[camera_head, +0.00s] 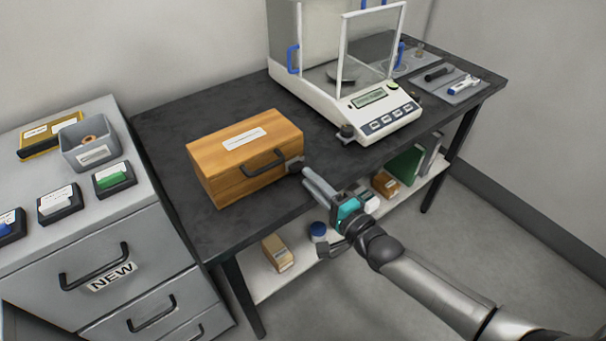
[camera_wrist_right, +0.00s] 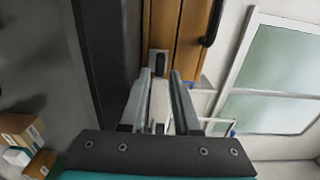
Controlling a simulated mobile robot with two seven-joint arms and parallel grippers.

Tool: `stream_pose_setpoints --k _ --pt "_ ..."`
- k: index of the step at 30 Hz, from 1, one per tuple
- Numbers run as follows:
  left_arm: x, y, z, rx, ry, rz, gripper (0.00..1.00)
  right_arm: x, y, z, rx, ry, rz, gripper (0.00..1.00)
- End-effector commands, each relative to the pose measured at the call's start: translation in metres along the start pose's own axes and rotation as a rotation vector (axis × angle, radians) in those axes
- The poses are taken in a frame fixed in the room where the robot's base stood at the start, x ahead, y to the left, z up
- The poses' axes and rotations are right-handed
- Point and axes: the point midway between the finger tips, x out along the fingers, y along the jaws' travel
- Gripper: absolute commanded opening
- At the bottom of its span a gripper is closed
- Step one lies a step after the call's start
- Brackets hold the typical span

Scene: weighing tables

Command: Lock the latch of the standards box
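The standards box (camera_head: 235,172) is a closed brown wooden box with a white label and a dark handle, on the dark table. Its latch (camera_head: 294,164) is a small dark piece at the right end of its front; in the right wrist view the latch (camera_wrist_right: 159,60) is a grey plate with a black knob. My right gripper (camera_head: 309,178) is at the latch, coming from the front right. In the wrist view its fingers (camera_wrist_right: 162,76) are parted, with the knob in line with the gap; I cannot tell whether they touch it. My left gripper is out of view.
A balance (camera_head: 375,118) with a glass draft shield stands behind and right of the box on the dark table (camera_head: 190,110). A grey drawer cabinet (camera_head: 125,245) is at left. A shelf (camera_head: 295,285) with small boxes lies below the table.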

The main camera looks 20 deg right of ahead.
Motion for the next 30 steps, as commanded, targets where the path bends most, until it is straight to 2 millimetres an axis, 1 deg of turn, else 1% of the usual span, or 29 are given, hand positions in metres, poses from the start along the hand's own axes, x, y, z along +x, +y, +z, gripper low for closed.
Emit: stream_pose_setpoints --k 1,3,8,12,20,28,30 --pt "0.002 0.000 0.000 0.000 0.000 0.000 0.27 0.008 0.000 0.000 -0.001 0.000 -0.003 0.30" --pt "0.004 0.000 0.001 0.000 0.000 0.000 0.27 0.017 0.000 0.000 -0.001 0.000 -0.002 0.30" --pt "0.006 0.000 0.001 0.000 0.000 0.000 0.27 0.030 0.000 0.000 0.000 0.000 -0.002 0.30" --pt "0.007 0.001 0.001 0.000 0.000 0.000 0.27 0.035 0.000 0.000 0.000 0.000 0.000 0.30" --pt "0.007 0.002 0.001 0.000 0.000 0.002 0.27 0.035 0.000 0.000 0.000 0.000 0.000 0.30" --pt "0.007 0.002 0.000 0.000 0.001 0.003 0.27 0.035 0.000 0.000 0.000 0.000 0.000 0.00" --pt "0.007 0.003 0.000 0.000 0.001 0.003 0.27 0.035 0.000 0.000 0.000 0.000 0.000 0.00"
